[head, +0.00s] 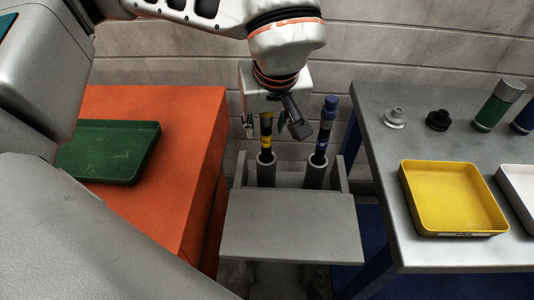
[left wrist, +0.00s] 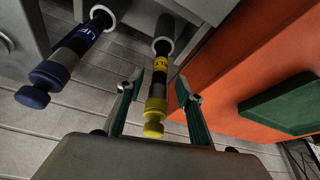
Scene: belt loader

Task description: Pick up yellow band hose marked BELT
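The yellow-band hose (head: 266,139) stands upright in the left holder tube in the head view. In the left wrist view the yellow-band hose (left wrist: 156,90) shows its yellow end and a yellow label, partly readable. My left gripper (head: 272,122) is above the tubes; in the left wrist view its two fingers (left wrist: 158,100) are spread on either side of the hose, with gaps on both sides. The blue-band hose (head: 323,132) stands in the right tube and also shows in the left wrist view (left wrist: 67,63). My right gripper is not in view.
A grey holder (head: 290,220) carries both tubes. An orange cabinet (head: 150,105) with a green tray (head: 105,150) is to the left. A grey table (head: 440,150) with a yellow tray (head: 452,198), fittings and bottles is to the right.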

